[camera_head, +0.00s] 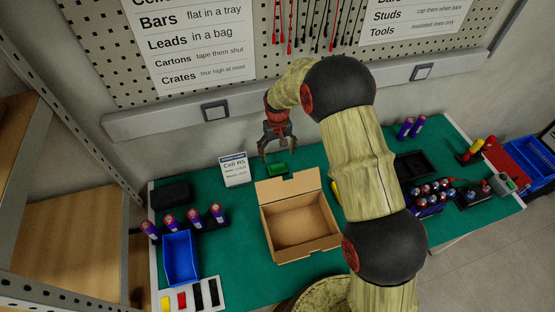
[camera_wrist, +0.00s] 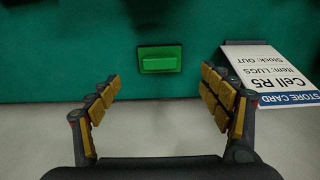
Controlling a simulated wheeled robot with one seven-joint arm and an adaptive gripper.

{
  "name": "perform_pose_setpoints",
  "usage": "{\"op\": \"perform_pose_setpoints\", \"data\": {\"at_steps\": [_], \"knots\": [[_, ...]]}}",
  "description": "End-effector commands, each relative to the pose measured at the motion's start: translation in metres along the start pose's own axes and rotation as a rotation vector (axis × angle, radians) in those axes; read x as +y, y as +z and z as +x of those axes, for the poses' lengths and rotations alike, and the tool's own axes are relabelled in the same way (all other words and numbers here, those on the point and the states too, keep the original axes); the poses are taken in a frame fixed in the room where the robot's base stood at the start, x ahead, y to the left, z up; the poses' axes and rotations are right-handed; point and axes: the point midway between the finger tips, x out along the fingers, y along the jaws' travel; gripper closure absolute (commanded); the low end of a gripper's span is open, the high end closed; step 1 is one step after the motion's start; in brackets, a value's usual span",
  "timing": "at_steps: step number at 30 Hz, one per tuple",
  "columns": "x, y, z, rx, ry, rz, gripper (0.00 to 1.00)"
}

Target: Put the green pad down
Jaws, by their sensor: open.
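The green pad (camera_head: 278,169) rests on the green mat near the back edge of the bench, just behind an open cardboard box. It also shows in the wrist view (camera_wrist: 160,59) as a green block with a raised middle part, lying flat. My gripper (camera_head: 275,157) hangs above and slightly left of the pad in the head view. In the wrist view its two padded fingers (camera_wrist: 165,98) are spread wide apart with nothing between them, and the pad lies beyond the fingertips, apart from them.
The open cardboard box (camera_head: 301,221) is empty. A store card (camera_head: 234,170) stands left of my gripper, and shows in the wrist view (camera_wrist: 262,72). A blue bin (camera_head: 180,258) and purple cylinders (camera_head: 194,216) are at the left. A black tray (camera_head: 413,165) lies right of my arm.

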Motion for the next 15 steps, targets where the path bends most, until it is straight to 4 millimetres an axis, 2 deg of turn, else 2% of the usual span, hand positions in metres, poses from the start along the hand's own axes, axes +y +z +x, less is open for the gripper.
{"op": "perform_pose_setpoints", "data": {"at_steps": [1, 6, 15], "knots": [[0.0, -0.001, -0.011, 0.003, 0.0, 0.0, 0.21], [0.0, 0.0, -0.03, 0.001, 0.0, 0.0, 0.21], [0.001, 0.001, -0.04, 0.002, 0.0, 0.001, 0.21]]}}
